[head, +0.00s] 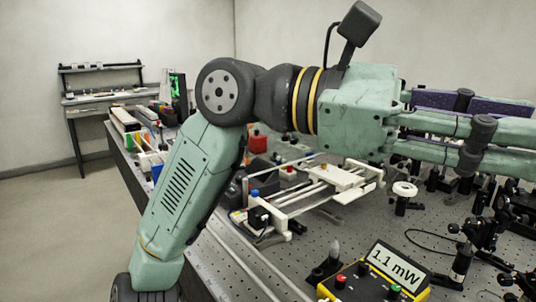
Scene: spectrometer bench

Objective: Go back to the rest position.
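My gripper (470,130) is in the right half of the head view, held above the bench. Its green body and long, dark-jointed fingers point right and run toward the picture's right edge. The fingertips cannot be made out, so I cannot tell whether it is open or shut. Dark purple speckled pieces (500,107) show beside the upper finger; I cannot tell whether they belong to the gripper. My green arm rises from the lower left, bends at a dark joint and reaches right. No marker of a rest position is visible.
Below my gripper, the perforated bench (345,228) carries a white rail frame (320,185), a yellow-cased power meter (385,272) reading 1.1 mW and several dark optics mounts (480,235) at the right. A side table (100,97) stands at the back left. The left floor is clear.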

